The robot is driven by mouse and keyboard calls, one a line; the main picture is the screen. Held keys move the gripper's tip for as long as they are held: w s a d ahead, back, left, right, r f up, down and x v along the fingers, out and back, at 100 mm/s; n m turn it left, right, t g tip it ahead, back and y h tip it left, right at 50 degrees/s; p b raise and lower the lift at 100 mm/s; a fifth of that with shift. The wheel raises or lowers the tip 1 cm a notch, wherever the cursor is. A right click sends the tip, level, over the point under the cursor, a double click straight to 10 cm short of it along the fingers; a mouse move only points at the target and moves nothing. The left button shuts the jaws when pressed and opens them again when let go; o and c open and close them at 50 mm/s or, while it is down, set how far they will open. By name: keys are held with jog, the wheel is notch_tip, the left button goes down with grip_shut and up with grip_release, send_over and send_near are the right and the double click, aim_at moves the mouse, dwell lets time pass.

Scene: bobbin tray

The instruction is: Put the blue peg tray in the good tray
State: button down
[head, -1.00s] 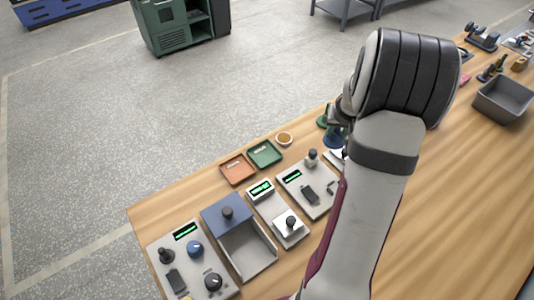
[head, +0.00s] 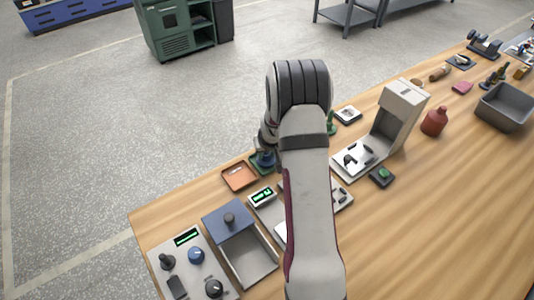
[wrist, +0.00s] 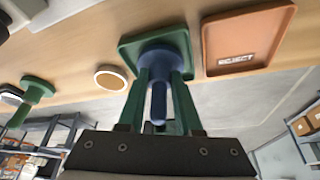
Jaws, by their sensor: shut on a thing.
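The blue peg tray (wrist: 165,40) is a round blue disc with an upright peg. My gripper (wrist: 159,85) is shut on its peg in the wrist view. The disc overlaps the green tray (wrist: 126,45), which is the good tray by its colour beside the orange one; its label is hidden. I cannot tell whether the disc touches the tray floor or hovers just above it. In the head view my gripper (head: 265,150) and the blue peg tray (head: 263,160) are over the green tray, mostly covered by my arm.
The orange tray (wrist: 247,35), marked REJECT, lies beside the green one. A small round dish (wrist: 111,77) and a green peg piece (wrist: 36,92) are on the other side. A blue-lidded box (head: 228,218) and a control panel (head: 190,262) stand in front.

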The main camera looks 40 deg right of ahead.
jog(key=shift+f, duration=0.2)
jog(key=c, duration=0.6)
grip_release()
jog(key=v, duration=1.1)
jog(key=s+a+r+y, duration=0.2)
jog(key=s+a+r, duration=0.4)
jog(key=a, duration=0.4)
jog(key=s+a+r+g, duration=0.1)
jog(key=s+a+g, duration=0.1)
jog(key=s+a, duration=0.5)
jog(key=s+a+r+m+g+y, duration=0.1)
jog(key=s+a+r+g, duration=0.1)
jog(key=s+a, duration=0.6)
jog(key=s, duration=0.6)
jog(key=shift+s+r+y, duration=0.2)
jog(key=shift+r+y, duration=0.1)
jog(key=shift+r, duration=0.05)
